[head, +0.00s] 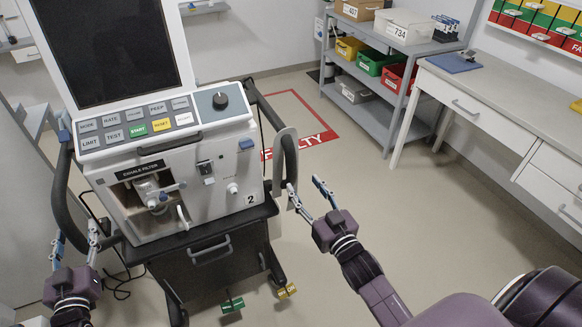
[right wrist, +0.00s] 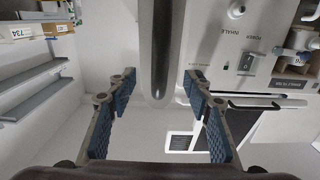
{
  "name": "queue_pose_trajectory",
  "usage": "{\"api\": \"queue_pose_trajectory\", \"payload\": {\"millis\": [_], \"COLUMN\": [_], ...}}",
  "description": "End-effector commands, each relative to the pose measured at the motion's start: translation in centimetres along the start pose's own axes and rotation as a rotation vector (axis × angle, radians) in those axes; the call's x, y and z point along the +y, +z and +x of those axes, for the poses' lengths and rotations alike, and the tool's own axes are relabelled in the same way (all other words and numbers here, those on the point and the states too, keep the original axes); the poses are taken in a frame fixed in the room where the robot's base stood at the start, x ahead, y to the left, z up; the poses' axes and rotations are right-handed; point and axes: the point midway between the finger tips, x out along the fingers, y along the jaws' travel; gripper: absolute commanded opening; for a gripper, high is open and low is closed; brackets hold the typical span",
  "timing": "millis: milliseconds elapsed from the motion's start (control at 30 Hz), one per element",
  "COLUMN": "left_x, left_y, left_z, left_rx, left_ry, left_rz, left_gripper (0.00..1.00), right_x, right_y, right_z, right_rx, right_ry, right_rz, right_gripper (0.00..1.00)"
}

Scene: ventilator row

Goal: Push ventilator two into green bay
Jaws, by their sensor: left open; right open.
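Ventilator two (head: 172,185), a white unit marked "2" on a dark cart, stands upright close in front of me in the head view. Its right push handle (head: 289,155) is a dark loop. My right gripper (head: 304,184) is open and empty at that handle's lower end. In the right wrist view the handle bar (right wrist: 160,45) appears between the open fingers, apart from both. The left push handle (head: 62,200) runs down the unit's left side. My left gripper (head: 75,236) is open near its lower end; contact cannot be told. No green bay shows.
A red-outlined floor bay (head: 323,137), lettered partly "FAULTY", lies behind the ventilator. A grey shelf rack (head: 372,82) with bins and a white drawer bench (head: 485,105) stand at right. Green (head: 232,305) and yellow (head: 287,291) pedals sit at the cart's base. Floor right of the cart is clear.

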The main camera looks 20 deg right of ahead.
Motion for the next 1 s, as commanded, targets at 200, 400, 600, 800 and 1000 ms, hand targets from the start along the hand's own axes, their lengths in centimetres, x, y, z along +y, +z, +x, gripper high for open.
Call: {"api": "queue_pose_trajectory", "payload": {"millis": [200,400,600,800,1000], "left_x": [0.0,0.0,0.0,0.0,0.0], "left_y": [0.0,0.0,0.0,0.0,0.0], "left_z": [0.0,0.0,0.0,0.0,0.0], "left_rx": [0.0,0.0,0.0,0.0,0.0], "left_ry": [0.0,0.0,0.0,0.0,0.0], "left_rz": [0.0,0.0,0.0,0.0,0.0], "left_gripper": [0.46,0.46,0.46,0.46,0.46], "right_x": [0.0,0.0,-0.1,0.0,0.0], "right_y": [0.0,0.0,0.0,0.1,0.1], "right_z": [2.8,5.2,7.5,9.0,9.6], "right_rx": [0.0,0.0,0.0,-0.002,-0.002], "right_ry": [0.0,0.0,0.0,0.0,0.0], "right_rz": [0.0,0.001,0.0,0.0,0.001], "right_gripper": [0.46,0.46,0.46,0.46,0.46]}}
